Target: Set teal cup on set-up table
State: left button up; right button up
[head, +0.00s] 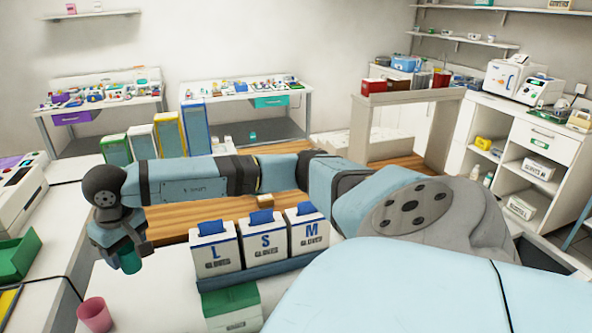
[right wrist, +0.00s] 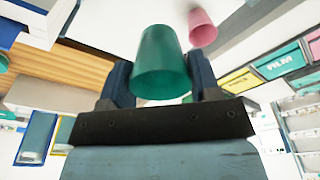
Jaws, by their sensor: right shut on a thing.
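The teal cup (head: 131,263) is at the lower left of the head view, in the jaws of my right gripper (head: 125,254). In the right wrist view the teal cup (right wrist: 161,62) sits between the two dark blue fingers of my right gripper (right wrist: 161,80), which are shut on it. The gripper points down, and the cup shows just below it, beside the white work surface (head: 140,300). I cannot tell whether the cup's base touches anything. My left gripper is not in view. Which table is the set-up table is not marked.
A pink cup (head: 95,314) stands on the white surface near the teal cup. Glove boxes (head: 260,238) marked L, S and M stand in a rack to the right. A green bin (head: 14,255) is at the left edge. Two cluttered tables (head: 150,102) stand against the back wall.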

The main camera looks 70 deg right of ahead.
jog(key=shift+w+d+r, duration=0.15)
jog(key=shift+d+r, duration=0.1)
jog(key=shift+r, duration=0.15)
jog(key=shift+f, duration=10.05)
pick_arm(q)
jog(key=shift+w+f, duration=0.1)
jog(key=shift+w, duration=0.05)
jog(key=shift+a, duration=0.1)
pick_arm(e)
jog(key=shift+f, duration=0.15)
jog(key=o, duration=0.9)
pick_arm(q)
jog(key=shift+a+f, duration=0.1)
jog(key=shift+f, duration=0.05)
